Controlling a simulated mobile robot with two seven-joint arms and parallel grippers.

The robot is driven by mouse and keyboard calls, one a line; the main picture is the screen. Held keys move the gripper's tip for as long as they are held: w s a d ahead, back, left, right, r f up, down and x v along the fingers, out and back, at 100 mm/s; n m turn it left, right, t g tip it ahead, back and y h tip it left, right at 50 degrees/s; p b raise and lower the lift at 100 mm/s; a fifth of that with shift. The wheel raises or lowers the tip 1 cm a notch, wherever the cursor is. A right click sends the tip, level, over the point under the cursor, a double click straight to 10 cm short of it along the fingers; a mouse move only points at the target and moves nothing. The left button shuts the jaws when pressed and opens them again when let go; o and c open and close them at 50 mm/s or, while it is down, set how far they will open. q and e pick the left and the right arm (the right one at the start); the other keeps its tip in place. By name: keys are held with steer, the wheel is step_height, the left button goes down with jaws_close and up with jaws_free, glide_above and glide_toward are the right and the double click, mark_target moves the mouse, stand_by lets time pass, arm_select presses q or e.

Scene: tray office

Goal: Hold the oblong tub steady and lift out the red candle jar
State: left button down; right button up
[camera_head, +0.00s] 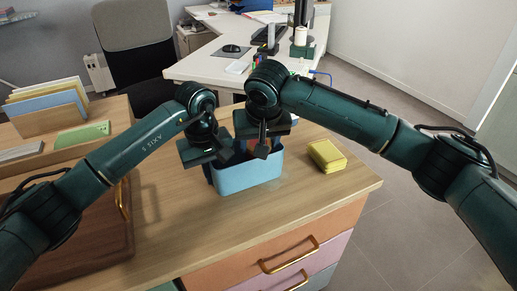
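The oblong tub (250,177) is light blue and stands upright on the wooden desk near its front edge. My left gripper (207,156) is at the tub's left end, close against the rim; whether its fingers grip the wall cannot be made out. My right gripper (262,146) points down over the tub's opening, with its fingertips at about rim height. The dark grippers cover most of the opening.
A brown leather-like case (85,240) with a gold handle lies front left. A white desk (215,62) stands behind.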

step_height(320, 180, up, 10)
stand_by(0.4)
arm_select(q)
steer(key=c, duration=1.6)
jaws_free()
steer(key=shift+r, duration=0.15)
